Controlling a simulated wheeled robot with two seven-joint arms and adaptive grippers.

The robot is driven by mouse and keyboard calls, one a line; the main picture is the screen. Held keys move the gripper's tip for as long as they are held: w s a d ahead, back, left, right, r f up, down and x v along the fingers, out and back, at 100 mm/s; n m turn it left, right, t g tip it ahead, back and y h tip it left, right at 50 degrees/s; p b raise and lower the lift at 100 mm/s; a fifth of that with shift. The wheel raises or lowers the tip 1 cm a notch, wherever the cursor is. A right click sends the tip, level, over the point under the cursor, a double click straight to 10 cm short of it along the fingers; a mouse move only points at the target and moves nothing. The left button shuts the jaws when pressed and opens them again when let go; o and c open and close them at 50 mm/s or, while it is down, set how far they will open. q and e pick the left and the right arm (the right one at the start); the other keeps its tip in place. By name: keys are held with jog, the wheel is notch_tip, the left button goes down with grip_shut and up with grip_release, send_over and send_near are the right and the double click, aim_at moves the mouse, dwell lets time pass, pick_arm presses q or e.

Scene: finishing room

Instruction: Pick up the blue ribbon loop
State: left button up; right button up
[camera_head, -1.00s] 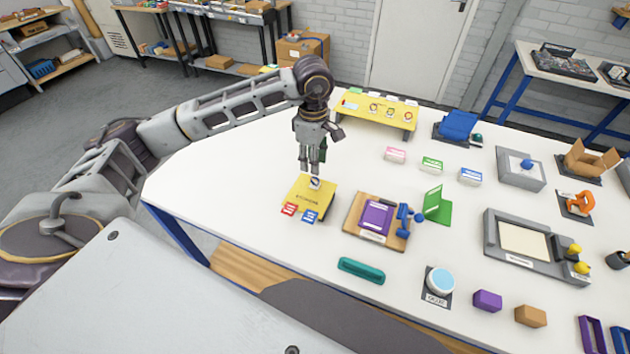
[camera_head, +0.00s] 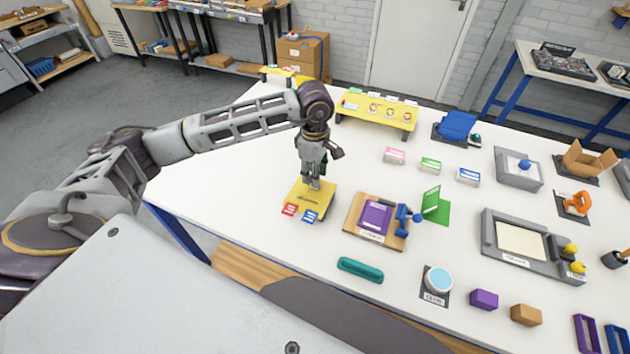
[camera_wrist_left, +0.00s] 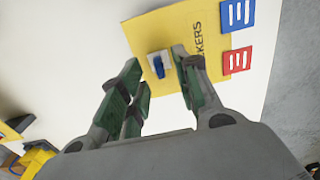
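A small blue loop (camera_wrist_left: 158,66) on a white piece, which looks like the ribbon loop, sits on the yellow board (camera_head: 318,203); the board also shows in the left wrist view (camera_wrist_left: 190,30). My left gripper (camera_head: 313,187) is directly over the board, pointing down, and hides the loop in the head view. In the left wrist view my left gripper (camera_wrist_left: 163,82) is open, with green-padded fingers on either side of the loop. Whether the fingers touch it cannot be told. My right gripper is not in view.
A red tag (camera_head: 290,209) and a blue tag (camera_head: 309,216) lie at the board's near edge. A wooden block with a purple pad (camera_head: 376,217) stands to the right. A yellow rack (camera_head: 372,118) stands behind. The white table left of the board is clear.

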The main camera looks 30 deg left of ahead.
pick_arm(q)
jog(key=shift+f+p, duration=0.3)
jog(key=shift+f, duration=1.1)
jog(key=shift+c, duration=0.5)
grip_shut()
